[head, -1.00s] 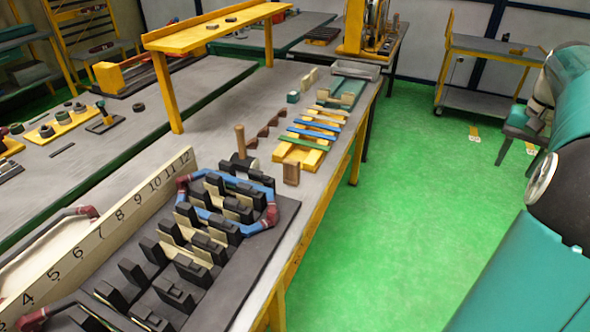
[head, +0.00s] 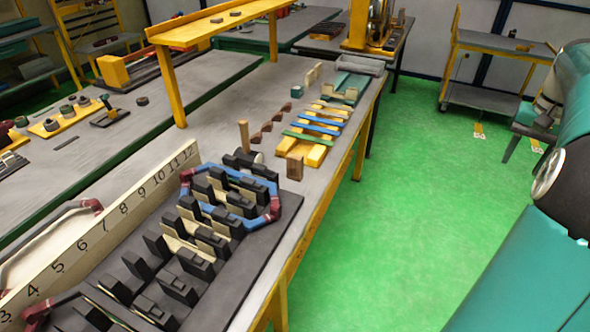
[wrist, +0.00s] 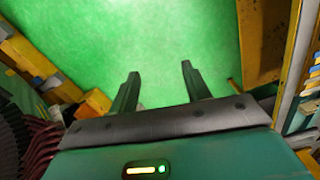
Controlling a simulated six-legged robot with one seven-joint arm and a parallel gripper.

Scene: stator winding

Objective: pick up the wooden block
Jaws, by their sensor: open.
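A small brown wooden block (head: 295,167) stands upright on the grey workbench (head: 225,114), close to its right edge, in the head view. It is just in front of the yellow rack that carries coloured strips. My gripper (wrist: 158,78) shows in the wrist view with its two dark fingers apart and nothing between them. Green floor lies beyond the fingertips. I cannot make out the block for certain in the wrist view.
A dark slotted fixture with a red-and-blue coil (head: 226,226) fills the near bench. A wooden handle (head: 243,136) stands left of the block. A yellow raised shelf (head: 222,22) spans the bench behind. The green floor (head: 420,180) to the right is clear.

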